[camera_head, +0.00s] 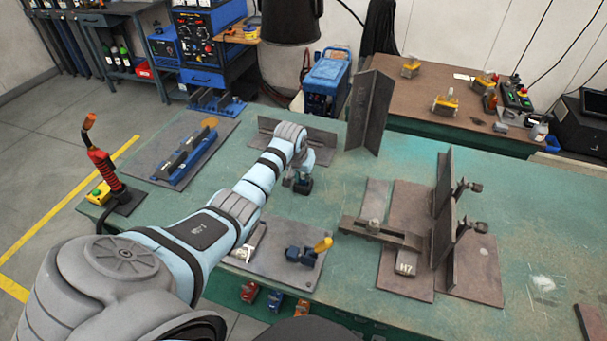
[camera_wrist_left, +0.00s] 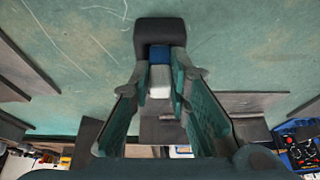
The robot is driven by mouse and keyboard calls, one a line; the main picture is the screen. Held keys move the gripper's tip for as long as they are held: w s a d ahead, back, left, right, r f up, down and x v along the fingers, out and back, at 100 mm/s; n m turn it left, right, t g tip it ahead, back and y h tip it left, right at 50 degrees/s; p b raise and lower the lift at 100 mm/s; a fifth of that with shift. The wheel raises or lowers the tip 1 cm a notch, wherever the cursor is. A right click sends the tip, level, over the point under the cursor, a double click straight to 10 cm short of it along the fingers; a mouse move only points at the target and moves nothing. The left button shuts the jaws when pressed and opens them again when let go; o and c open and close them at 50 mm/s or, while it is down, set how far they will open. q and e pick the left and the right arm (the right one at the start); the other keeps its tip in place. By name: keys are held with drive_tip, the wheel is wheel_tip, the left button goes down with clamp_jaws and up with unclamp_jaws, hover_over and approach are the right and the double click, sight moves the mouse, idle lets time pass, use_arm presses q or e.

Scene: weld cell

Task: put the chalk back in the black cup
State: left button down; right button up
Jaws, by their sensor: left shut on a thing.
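My left gripper (camera_head: 302,176) points down over the middle of the green table, beyond the plate with the yellow-handled clamp. In the left wrist view the gripper (camera_wrist_left: 160,72) is shut on a small white and blue piece (camera_wrist_left: 159,82), which looks like the chalk. A black cup-like thing (camera_wrist_left: 159,30) lies just beyond the fingertips, in line with the piece. In the head view it looks like the dark shape (camera_head: 304,188) under the gripper. I cannot tell whether the chalk's end is inside it. My right gripper is not in view.
A clamp with a yellow handle (camera_head: 308,251) sits on a near plate. Dark upright plates stand behind the gripper (camera_head: 370,112) and at the right (camera_head: 443,205). A block marked H7 (camera_head: 405,263) is near. A red torch (camera_head: 104,168) stands at the left.

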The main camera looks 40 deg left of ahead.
use_arm(q)
drive_tip(key=c, duration=1.4)
unclamp_jaws()
drive_tip(key=shift+c, duration=0.2)
drive_tip(key=shift+r, duration=0.35)
drive_tip(key=v, duration=1.1)
drive_tip(key=shift+s, duration=0.2)
drive_tip(key=shift+d, duration=0.15)
